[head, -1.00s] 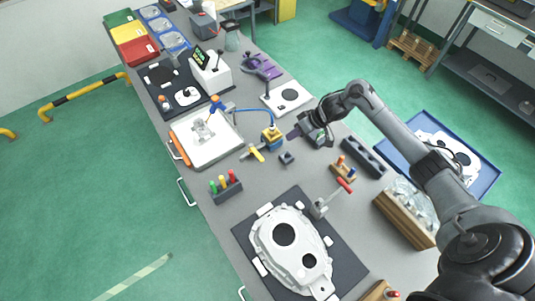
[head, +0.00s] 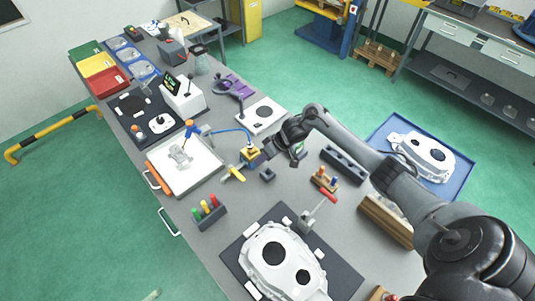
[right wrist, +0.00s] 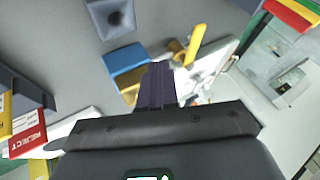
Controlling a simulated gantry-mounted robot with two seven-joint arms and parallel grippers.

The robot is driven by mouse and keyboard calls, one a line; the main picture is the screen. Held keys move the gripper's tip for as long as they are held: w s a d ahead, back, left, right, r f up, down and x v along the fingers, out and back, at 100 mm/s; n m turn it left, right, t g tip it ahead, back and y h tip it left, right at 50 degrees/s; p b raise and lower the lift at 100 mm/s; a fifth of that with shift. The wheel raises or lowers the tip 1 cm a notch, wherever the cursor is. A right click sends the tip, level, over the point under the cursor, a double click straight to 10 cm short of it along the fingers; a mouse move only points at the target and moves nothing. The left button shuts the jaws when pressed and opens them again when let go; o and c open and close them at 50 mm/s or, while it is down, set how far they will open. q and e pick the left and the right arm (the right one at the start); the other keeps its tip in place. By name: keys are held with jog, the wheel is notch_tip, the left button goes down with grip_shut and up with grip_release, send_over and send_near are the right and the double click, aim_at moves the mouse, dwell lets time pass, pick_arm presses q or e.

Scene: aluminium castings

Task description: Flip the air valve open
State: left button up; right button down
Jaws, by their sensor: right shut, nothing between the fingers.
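The air valve (head: 250,154) is a small yellow and blue block on the grey bench, with a blue hose (head: 229,131) arching to it. Its yellow lever (head: 235,173) sticks out toward the lower left. In the right wrist view, the valve's blue body (right wrist: 125,60) and the yellow lever (right wrist: 196,42) show just beyond the fingers. My right gripper (head: 262,157) is shut and empty, close at the valve's right side; I cannot tell whether it touches. Its dark fingers also show in the right wrist view (right wrist: 158,84) and hide part of the valve. My left gripper is out of view.
A white tray (head: 167,178) with a casting lies left of the valve. A small dark block (head: 267,174) sits just below it. A rack of coloured pegs (head: 209,213) and a large casting (head: 275,252) on a black mat (head: 345,280) stand nearer.

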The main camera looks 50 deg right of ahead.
aim_at(237, 173)
jog(key=x, duration=0.3)
jog(key=shift+a+f, duration=0.1)
jog(key=shift+f, duration=0.05)
jog(key=shift+w+a, duration=0.2)
jog(key=shift+a, duration=1.8)
jog(key=shift+p, duration=0.3)
